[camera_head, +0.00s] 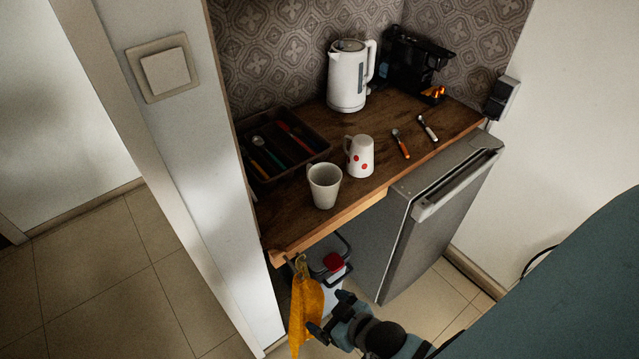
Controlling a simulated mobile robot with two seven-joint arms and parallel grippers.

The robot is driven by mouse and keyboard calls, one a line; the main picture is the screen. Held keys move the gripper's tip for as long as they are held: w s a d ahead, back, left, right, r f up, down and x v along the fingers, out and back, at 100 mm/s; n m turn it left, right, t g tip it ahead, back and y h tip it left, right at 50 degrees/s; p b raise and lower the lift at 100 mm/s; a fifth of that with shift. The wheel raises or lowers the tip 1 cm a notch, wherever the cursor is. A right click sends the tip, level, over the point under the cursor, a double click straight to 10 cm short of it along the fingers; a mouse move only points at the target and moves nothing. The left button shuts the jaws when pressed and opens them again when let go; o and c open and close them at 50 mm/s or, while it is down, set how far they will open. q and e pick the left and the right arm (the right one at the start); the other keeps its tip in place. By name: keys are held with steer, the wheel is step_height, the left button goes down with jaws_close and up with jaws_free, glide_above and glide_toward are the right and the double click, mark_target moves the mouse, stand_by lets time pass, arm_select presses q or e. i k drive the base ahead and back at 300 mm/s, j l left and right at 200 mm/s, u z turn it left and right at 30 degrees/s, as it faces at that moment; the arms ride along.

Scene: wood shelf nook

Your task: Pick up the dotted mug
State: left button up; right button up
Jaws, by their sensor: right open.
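The dotted mug (359,158) is white with red dots and stands on the wooden shelf (296,215). It looks upside down, with its narrower closed end up and its handle on the left. A plain white mug (324,187) stands upright in front of it and to its left, nearer the shelf's front edge. My right gripper (329,314) is open and empty, low in front of the shelf and well below both mugs. It is apart from the dotted mug. My left gripper is not in view.
A dark cutlery tray (309,133) lies left, a white kettle (347,80) and black coffee machine (405,62) stand behind, and two spoons lie right. A yellow cloth (305,303) hangs under the shelf edge beside my right gripper. A small fridge (411,239) stands below.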

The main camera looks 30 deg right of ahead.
mark_target(359, 162)
steer(key=z, duration=1.3)
steer(key=i+u, duration=0.2)
steer(key=u, duration=0.2)
steer(key=i+l+u, duration=0.1)
steer(key=u, duration=0.3)
steer(key=i, duration=0.1)
